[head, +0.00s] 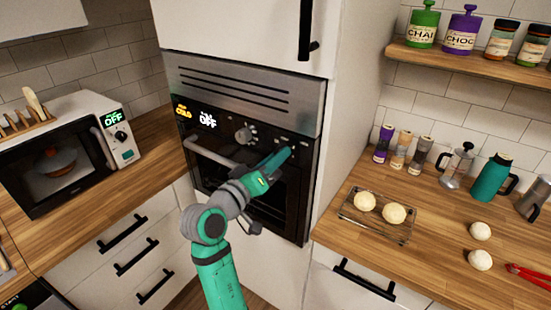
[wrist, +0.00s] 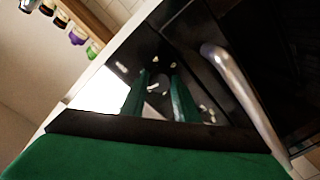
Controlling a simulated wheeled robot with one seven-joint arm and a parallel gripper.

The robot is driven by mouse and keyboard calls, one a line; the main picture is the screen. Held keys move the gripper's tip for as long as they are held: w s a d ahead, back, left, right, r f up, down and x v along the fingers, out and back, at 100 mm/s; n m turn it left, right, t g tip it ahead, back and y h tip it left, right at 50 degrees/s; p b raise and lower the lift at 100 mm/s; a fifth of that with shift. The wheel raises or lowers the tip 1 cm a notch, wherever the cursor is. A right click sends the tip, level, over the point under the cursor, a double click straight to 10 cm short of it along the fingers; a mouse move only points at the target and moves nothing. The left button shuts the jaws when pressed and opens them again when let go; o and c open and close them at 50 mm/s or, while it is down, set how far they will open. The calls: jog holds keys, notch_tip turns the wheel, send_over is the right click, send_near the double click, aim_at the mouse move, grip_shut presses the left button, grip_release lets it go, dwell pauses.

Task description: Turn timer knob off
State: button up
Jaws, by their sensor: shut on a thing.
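The built-in oven has a black control panel (head: 222,127) showing "COLD" in orange and "OFF" in white at its left. A silver knob (head: 245,134) stands clear at the middle of the panel. My gripper (head: 288,151) reaches the right part of the panel, where its fingers hide the timer knob. In the wrist view, the two green fingers (wrist: 159,76) stand on either side of the dark timer knob (wrist: 158,86), with white dial marks around it. The fingers are shut on this knob. Its exact pointer angle is hard to make out.
The oven's bar handle (head: 212,153) runs just below the panel, close to my gripper; it shows in the wrist view (wrist: 232,85). A microwave (head: 65,150) stands on the left counter. The right counter holds a wire rack (head: 378,229) with buns, jars and a teal jug (head: 491,178).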

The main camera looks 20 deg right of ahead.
jog(key=shift+n, duration=1.6)
jog(key=o, duration=1.1)
jog(key=shift+c, duration=0.2)
jog(key=shift+s+a, duration=0.1)
jog(key=v, duration=1)
jog(key=shift+s+a, duration=0.2)
jog(key=shift+a, duration=0.1)
